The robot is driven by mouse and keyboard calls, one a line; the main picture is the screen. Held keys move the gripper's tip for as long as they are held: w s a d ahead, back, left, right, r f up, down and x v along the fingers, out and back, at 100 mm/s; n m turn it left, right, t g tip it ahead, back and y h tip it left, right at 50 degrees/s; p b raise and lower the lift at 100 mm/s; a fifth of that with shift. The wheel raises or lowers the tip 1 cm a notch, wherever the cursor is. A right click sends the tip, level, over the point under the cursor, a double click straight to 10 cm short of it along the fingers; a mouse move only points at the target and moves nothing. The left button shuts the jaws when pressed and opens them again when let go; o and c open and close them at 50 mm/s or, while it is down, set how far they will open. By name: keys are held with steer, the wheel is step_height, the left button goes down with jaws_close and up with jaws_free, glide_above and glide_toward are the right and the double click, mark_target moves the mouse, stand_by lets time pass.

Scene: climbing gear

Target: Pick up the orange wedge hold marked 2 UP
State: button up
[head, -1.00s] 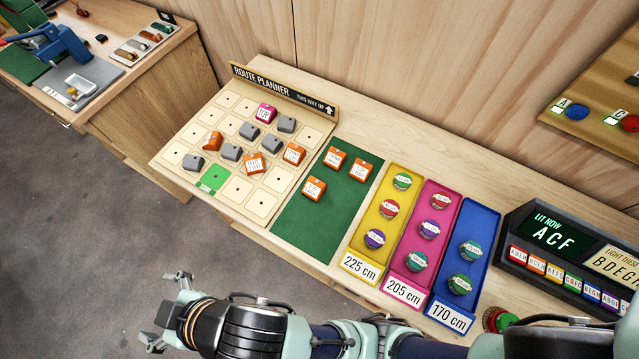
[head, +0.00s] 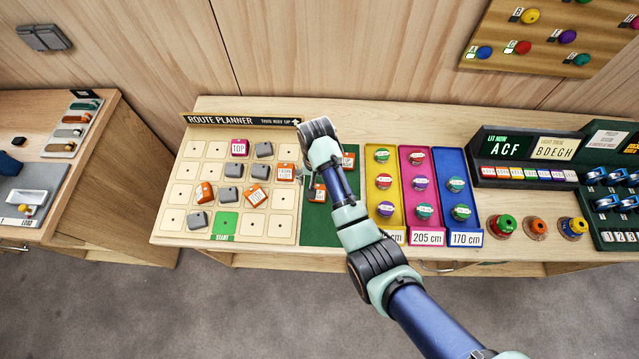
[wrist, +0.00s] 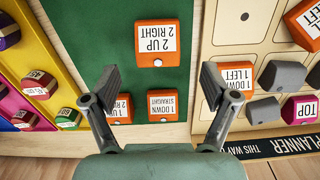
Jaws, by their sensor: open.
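The orange wedge hold with a white label reading 2 UP 2 RIGHT (wrist: 157,42) lies on the green mat, upper middle of the wrist view. In the head view the orange wedge on the lower part of the mat (head: 317,194) appears to be the same one, partly behind my arm. My gripper (wrist: 160,82) is open and empty, fingers spread wide. In the wrist view the wedge shows above and between the fingertips, apart from them.
Orange wedges marked 1 DOWN STRAIGHT (wrist: 162,105) and 1 UP 2 RIGHT (wrist: 118,108) lie close by on the mat. The planner board (head: 172,222) with grey and orange wedges is left; the yellow tray (head: 383,209) is right. The mat's front part is clear.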

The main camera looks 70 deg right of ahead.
mark_target(318, 187)
steer(key=f, duration=0.2)
steer(key=f+b, duration=0.1)
steer(key=f, duration=0.2)
steer(key=shift+s+d+f, duration=0.1)
steer(key=shift+d, duration=0.1)
steer(key=c, duration=1.3)
steer(key=shift+o, duration=0.2)
step_height(318, 187, up, 20)
steer(key=p, duration=0.8)
steer(key=shift+p, duration=0.3)
